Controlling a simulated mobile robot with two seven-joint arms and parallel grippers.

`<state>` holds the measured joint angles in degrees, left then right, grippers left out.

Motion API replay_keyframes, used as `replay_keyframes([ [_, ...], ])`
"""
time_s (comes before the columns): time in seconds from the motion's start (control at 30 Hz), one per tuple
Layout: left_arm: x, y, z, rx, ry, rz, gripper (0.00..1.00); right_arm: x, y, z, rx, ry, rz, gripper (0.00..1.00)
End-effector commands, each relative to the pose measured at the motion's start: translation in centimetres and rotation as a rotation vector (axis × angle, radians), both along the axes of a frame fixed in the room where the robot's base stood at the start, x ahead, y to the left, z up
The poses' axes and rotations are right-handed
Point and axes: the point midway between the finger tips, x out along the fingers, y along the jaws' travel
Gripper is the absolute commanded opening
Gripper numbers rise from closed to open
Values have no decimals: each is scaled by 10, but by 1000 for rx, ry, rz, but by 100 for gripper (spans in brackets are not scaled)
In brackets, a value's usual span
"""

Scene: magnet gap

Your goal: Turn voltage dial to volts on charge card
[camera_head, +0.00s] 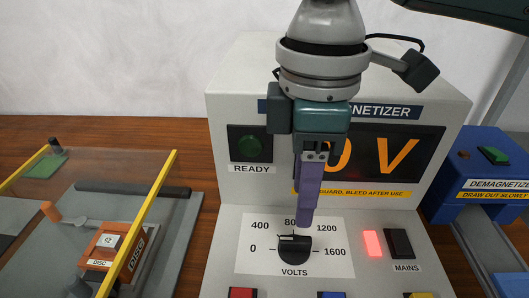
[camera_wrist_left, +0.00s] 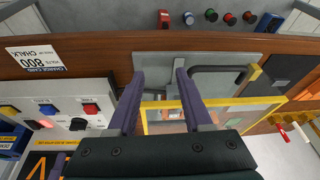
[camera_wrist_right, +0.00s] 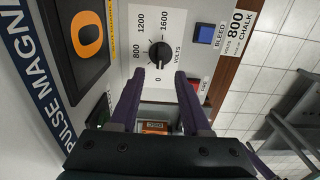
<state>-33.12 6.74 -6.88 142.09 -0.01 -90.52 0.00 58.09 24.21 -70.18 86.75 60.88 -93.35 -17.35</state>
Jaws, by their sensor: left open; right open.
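The black voltage dial (camera_head: 295,249) sits on the sloped panel, with a scale from 0 to 1600. Its white mark points roughly up; the exact value is unclear. The dial also shows in the right wrist view (camera_wrist_right: 159,55), just beyond the fingertips and between their lines. My right gripper (camera_head: 307,222) points down above the dial, open and empty; contact cannot be told. The charge card (camera_wrist_right: 238,32) reads 800 volts, chalk; the left wrist view shows it too (camera_wrist_left: 38,57). My left gripper (camera_wrist_left: 158,76) is open and empty above the disc fixture.
The orange display (camera_head: 385,155) reads 0 V, partly covered by my right gripper. A red lit lamp (camera_head: 371,243) and the black mains switch (camera_head: 399,243) are right of the dial. A clear guard with yellow edges (camera_head: 140,228) stands left. The blue demagnetizer (camera_head: 480,175) is right.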

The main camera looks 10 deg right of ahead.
Motion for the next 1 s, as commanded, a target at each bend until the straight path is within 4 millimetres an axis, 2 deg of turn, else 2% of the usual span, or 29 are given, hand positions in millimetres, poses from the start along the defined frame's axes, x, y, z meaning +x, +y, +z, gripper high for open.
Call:
replay_keyframes([
  [0.2,-1,3,-7,9,1,-3,50,-1,0,-45,-1,3,-1,48],
  [0.4,-1,2,-12,8,2,-4,50,-1,0,-73,0,0,0,48],
  [0.53,-1,2,-13,8,2,-4,50,-1,0,-81,0,0,0,48],
  [0.8,-1,1,-13,3,3,-1,50,-1,0,-82,1,-1,1,48],
  [1.0,-1,-1,-13,-3,3,2,50,-1,0,-82,1,-1,1,25],
])
